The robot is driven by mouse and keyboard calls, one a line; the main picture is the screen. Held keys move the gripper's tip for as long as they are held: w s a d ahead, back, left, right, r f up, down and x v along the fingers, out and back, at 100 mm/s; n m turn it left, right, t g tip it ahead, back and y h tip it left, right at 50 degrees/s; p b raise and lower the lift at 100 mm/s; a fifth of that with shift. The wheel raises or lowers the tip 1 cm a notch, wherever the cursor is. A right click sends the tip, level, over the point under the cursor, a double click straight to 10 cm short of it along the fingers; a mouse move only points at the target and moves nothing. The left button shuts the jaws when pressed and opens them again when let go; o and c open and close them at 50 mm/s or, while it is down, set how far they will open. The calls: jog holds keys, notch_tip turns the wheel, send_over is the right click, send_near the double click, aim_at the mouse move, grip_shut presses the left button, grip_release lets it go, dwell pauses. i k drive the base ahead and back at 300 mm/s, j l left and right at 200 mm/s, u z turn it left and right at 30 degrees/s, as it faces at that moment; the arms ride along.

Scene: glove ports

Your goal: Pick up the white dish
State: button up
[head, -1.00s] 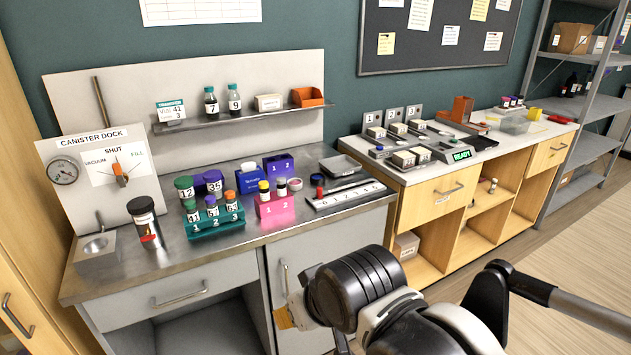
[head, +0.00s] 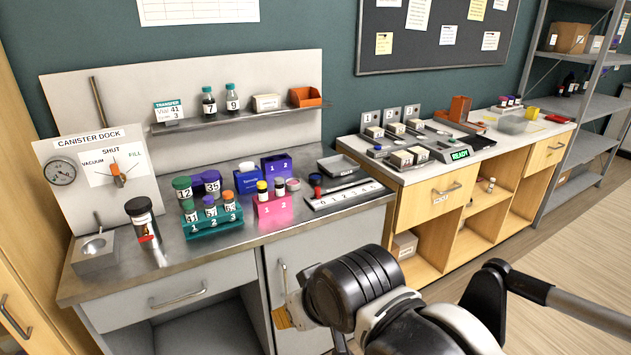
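A small round whitish dish (head: 293,184) with a pinkish top sits on the steel counter (head: 330,222), just right of the pink rack (head: 272,207) and left of a vial with a red cap. It is small in this view, and its contents are unclear. My gripper (head: 284,318) is low in the picture, in front of the counter's cabinet door and well apart from the dish. My own arm covers most of the gripper, so its fingers cannot be made out.
A teal rack of vials (head: 213,222), a purple block (head: 277,166) and a blue box (head: 247,180) crowd the counter nearby. A grey tray (head: 338,166) and a numbered strip (head: 343,195) lie right of the dish. A shelf (head: 237,116) runs above. The counter's front strip is clear.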

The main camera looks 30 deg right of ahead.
aim_at(291, 184)
jog(key=i+z, duration=0.3)
jog(key=z, duration=0.15)
jog(key=i+z, duration=0.4)
jog(key=i+j+z, duration=0.15)
jog(key=z, duration=0.3)
jog(key=i+j+z, duration=0.4)
jog(key=k+l, duration=0.1)
